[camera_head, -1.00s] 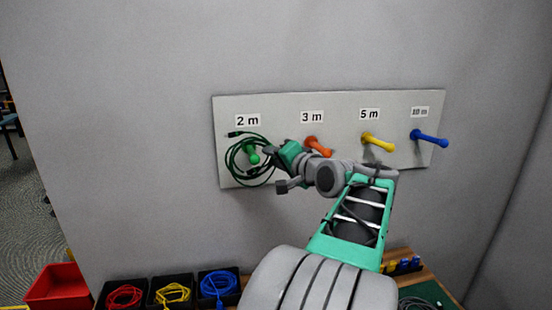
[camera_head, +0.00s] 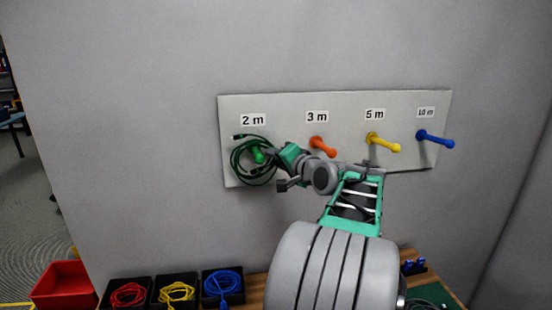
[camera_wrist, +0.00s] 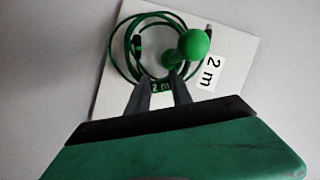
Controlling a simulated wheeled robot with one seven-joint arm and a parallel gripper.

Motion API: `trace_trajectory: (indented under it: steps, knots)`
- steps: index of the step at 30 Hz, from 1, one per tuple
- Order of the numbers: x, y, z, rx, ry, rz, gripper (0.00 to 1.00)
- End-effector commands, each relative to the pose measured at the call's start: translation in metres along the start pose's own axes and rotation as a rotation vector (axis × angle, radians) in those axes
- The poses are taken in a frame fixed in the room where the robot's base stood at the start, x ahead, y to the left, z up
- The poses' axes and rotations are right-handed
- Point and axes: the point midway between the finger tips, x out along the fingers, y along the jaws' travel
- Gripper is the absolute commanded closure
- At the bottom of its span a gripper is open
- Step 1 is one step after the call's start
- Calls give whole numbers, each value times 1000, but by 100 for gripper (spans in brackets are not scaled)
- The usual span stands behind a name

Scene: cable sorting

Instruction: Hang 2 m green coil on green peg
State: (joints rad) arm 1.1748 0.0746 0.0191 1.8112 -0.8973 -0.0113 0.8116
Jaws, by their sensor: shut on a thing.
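The green coil (camera_head: 236,163) is at the 2 m place on the board and also shows in the wrist view (camera_wrist: 116,50). The green peg (camera_head: 258,156) shows inside the coil's outline. In the wrist view, the ball end of the peg (camera_wrist: 194,43) stands in front of the coil's strands, and the loop appears to be around the shaft. In the head view, my gripper (camera_head: 278,158) is just right of the peg.
The white board (camera_head: 290,105) also carries an orange peg (camera_head: 322,147), a yellow peg (camera_head: 384,143) and a blue peg (camera_head: 435,139). Below are a red bin (camera_head: 64,284) and black trays with red, yellow and blue cables. The wall left of the board is clear.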

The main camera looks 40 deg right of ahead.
Motion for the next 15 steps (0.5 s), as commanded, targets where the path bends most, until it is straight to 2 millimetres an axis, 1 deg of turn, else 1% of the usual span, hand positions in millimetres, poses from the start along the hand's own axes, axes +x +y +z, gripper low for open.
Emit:
trace_trajectory:
  steps: [11, 12, 15]
  knots:
    - [0, 0, 0, 0, 0, 0, 100]
    - [0, 0, 0, 0, 0, 0, 70]
    - [0, 0, 0, 0, 0, 0, 62]
